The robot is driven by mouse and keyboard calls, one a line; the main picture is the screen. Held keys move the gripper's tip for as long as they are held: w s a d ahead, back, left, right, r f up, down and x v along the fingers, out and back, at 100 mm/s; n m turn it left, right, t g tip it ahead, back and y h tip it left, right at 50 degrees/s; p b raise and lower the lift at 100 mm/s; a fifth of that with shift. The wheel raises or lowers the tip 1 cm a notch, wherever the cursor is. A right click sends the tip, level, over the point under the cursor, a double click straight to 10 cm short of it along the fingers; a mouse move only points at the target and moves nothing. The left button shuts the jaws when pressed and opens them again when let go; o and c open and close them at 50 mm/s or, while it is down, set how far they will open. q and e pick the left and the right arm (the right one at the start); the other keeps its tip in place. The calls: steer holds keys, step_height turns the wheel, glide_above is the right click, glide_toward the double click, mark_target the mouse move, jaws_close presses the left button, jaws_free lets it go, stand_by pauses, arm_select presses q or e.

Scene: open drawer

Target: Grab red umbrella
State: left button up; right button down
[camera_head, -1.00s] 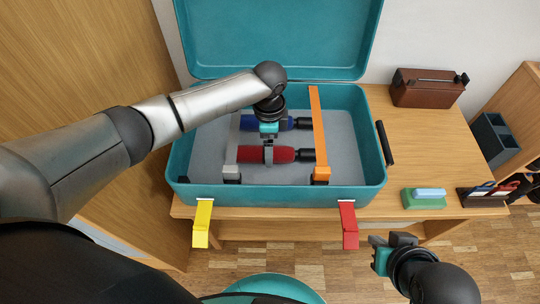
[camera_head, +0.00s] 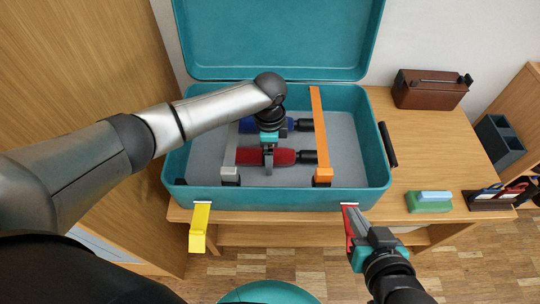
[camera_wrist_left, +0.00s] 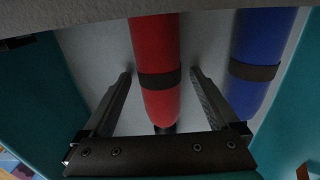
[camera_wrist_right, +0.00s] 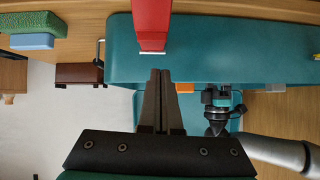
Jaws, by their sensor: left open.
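The red umbrella (camera_head: 284,157) lies in the open teal suitcase (camera_head: 376,196), with its black handle toward the right. A blue umbrella (camera_head: 288,124) lies parallel behind it. My left gripper (camera_head: 268,158) is over the red umbrella. In the left wrist view, the left gripper (camera_wrist_left: 161,75) is open, its fingers on either side of the red umbrella (camera_wrist_left: 157,60); the blue umbrella (camera_wrist_left: 261,60) is outside them. My right gripper (camera_head: 353,246) is at the red latch (camera_head: 349,223) on the suitcase front. In the right wrist view its fingers (camera_wrist_right: 160,72) are together, near the red latch (camera_wrist_right: 152,25); contact is unclear.
A grey strap (camera_head: 231,148) and an orange strap (camera_head: 319,130) cross the suitcase. A yellow latch (camera_head: 199,226) hangs at the front left. The desk (camera_head: 410,135) holds a brown case (camera_head: 431,89) and a green block (camera_head: 429,206). The suitcase lid (camera_head: 275,40) stands open.

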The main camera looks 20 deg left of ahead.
arm_select(q)
steer(key=shift+c, duration=0.2)
jaws_close()
stand_by(0.6)
